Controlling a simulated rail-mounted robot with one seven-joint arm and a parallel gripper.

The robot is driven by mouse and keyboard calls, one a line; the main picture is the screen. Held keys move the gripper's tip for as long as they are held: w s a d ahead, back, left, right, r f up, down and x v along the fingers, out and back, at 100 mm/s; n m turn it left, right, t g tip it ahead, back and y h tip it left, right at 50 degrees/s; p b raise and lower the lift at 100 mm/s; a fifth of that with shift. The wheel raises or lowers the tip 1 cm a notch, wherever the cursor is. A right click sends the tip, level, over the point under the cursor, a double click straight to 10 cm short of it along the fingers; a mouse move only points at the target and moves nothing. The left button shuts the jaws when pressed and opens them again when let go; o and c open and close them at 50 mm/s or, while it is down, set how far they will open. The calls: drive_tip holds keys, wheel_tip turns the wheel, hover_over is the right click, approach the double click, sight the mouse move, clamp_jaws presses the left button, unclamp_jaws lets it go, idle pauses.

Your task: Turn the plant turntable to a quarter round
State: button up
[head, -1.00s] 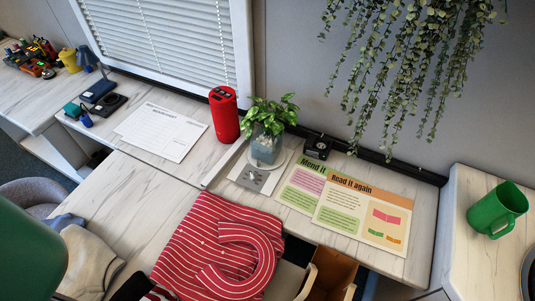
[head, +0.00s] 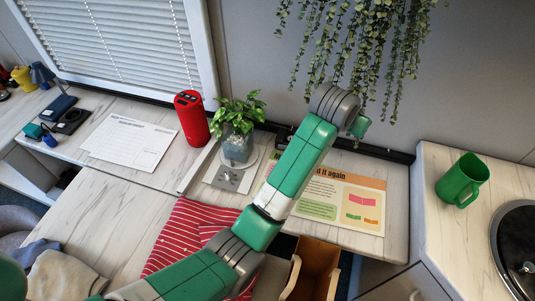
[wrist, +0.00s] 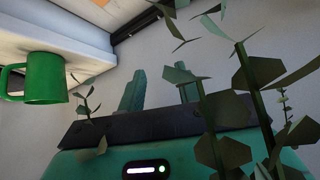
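The plant turntable (head: 248,165) is a pale round disc on the desk in the head view, with a grey panel (head: 228,178) bearing small knobs in front of it. A leafy green plant (head: 240,110) in a clear grey-blue pot (head: 237,146) stands upright on it. My arm reaches up to the right of the plant, its end among the hanging vines. My gripper (wrist: 158,78) shows in the wrist view with its two green fingers apart and nothing between them. Vine leaves cross in front of it. It is away from the turntable, which the wrist view does not show.
Hanging vines (head: 395,60) surround my wrist. A red speaker (head: 191,118) stands left of the plant.

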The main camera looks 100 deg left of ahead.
drive_tip(key=s+a+f+n+g+h, duration=0.1)
drive_tip(key=s+a+f, duration=0.15)
drive_tip(key=s, duration=0.35)
drive_tip(key=s+a+f+n+g+h, duration=0.1)
drive_tip(key=s+a+f, duration=0.1)
drive_tip(key=s+f, duration=0.3)
drive_tip(key=n+g+h, duration=0.3)
drive_tip(key=n+h, duration=0.1)
drive_tip(key=h, duration=0.1)
hover_over(232, 159)
wheel_tip(232, 159, down, 8)
drive_tip(key=shift+s+f, duration=0.15)
drive_tip(key=shift+f, duration=0.05)
wheel_tip(232, 159, down, 8)
drive_tip(key=shift+r+p, duration=0.1)
drive_tip(key=shift+p, duration=0.4)
clamp_jaws()
